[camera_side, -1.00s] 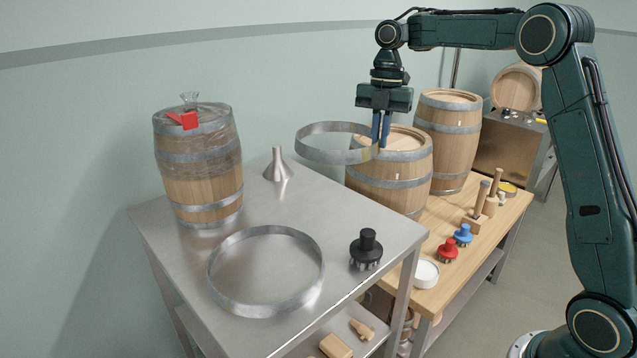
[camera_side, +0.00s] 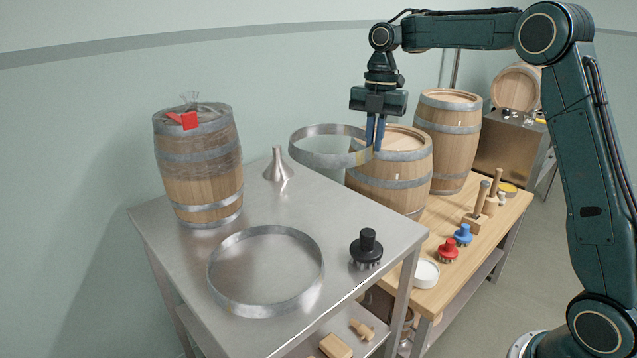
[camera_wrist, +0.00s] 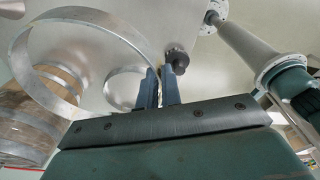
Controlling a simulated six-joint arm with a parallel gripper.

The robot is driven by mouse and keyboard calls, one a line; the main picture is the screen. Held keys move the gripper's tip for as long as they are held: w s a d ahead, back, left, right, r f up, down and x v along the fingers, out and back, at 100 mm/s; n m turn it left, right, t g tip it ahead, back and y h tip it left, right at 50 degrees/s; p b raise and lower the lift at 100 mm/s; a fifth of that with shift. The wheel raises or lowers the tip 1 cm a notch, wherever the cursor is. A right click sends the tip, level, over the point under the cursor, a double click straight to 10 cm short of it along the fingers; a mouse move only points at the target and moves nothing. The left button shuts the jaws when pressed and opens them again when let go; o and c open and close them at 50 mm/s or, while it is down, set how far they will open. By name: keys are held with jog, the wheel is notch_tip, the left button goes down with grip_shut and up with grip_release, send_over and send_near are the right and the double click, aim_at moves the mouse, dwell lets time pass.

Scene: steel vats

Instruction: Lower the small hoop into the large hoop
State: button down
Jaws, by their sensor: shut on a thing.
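The small hoop (camera_side: 322,161), a thin grey metal band, hangs in the air in the side view, roughly level. My gripper (camera_side: 375,138) points down and is shut on the hoop's right edge. In the wrist view, the small hoop (camera_wrist: 20,68) fills the upper left, beside my gripper (camera_wrist: 159,80). The large hoop (camera_side: 240,309) lies flat and empty on the steel table, below and left of the held hoop. A ring farther off in the wrist view, partly behind a finger, looks like the large hoop (camera_wrist: 123,69).
On the steel table (camera_side: 190,262), a barrel (camera_side: 200,175) stands at the back left, a metal funnel (camera_side: 278,167) at the back and a black brush (camera_side: 367,247) near the right edge. Barrels (camera_side: 388,173) and brushes stand on the wooden bench (camera_side: 432,292) to the right.

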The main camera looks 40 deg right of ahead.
jog(key=s+a+f, duration=0.1)
jog(key=a+f, duration=0.3)
jog(key=a, duration=0.7)
jog(key=s+a+f, duration=0.2)
jog(key=a+f, duration=0.3)
jog(key=a, duration=0.6)
jog(key=shift+s+f, duration=0.2)
jog(key=shift+s, duration=0.1)
jog(key=shift+a, duration=0.1)
jog(key=shift+f, duration=0.15)
jog(key=shift+f, duration=2.75)
jog(key=shift+f, duration=0.4)
jog(key=shift+f, duration=0.25)
